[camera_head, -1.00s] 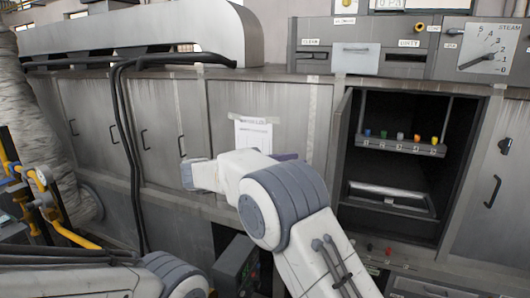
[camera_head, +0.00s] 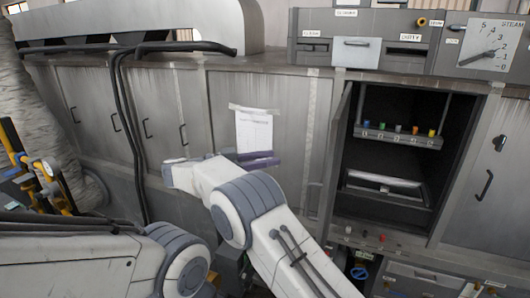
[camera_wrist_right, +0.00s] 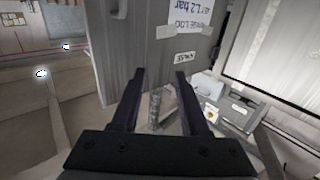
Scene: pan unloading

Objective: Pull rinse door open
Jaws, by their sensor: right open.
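A grey door panel (camera_head: 225,105) with a taped paper sheet (camera_head: 254,128) stands left of the open bay in the head view. My right gripper (camera_head: 262,159) is in front of it, just below the sheet. In the right wrist view a grey door (camera_wrist_right: 140,55) carries a RINSE label (camera_wrist_right: 186,57), papers and a handle (camera_wrist_right: 119,9) at upper left. My right gripper (camera_wrist_right: 158,77) is open there, its fingers apart in front of the door's lower part, with nothing gripped. Whether a finger touches the door is unclear. My left arm shows at lower left, without its gripper.
An open dark bay (camera_head: 400,100) holds a shelf of coloured bottles (camera_head: 400,134) and a tray (camera_head: 385,186). A closed door with a handle (camera_head: 485,185) is right of it. Black hoses (camera_head: 125,140) hang at left. Floor shows left of the door in the wrist view.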

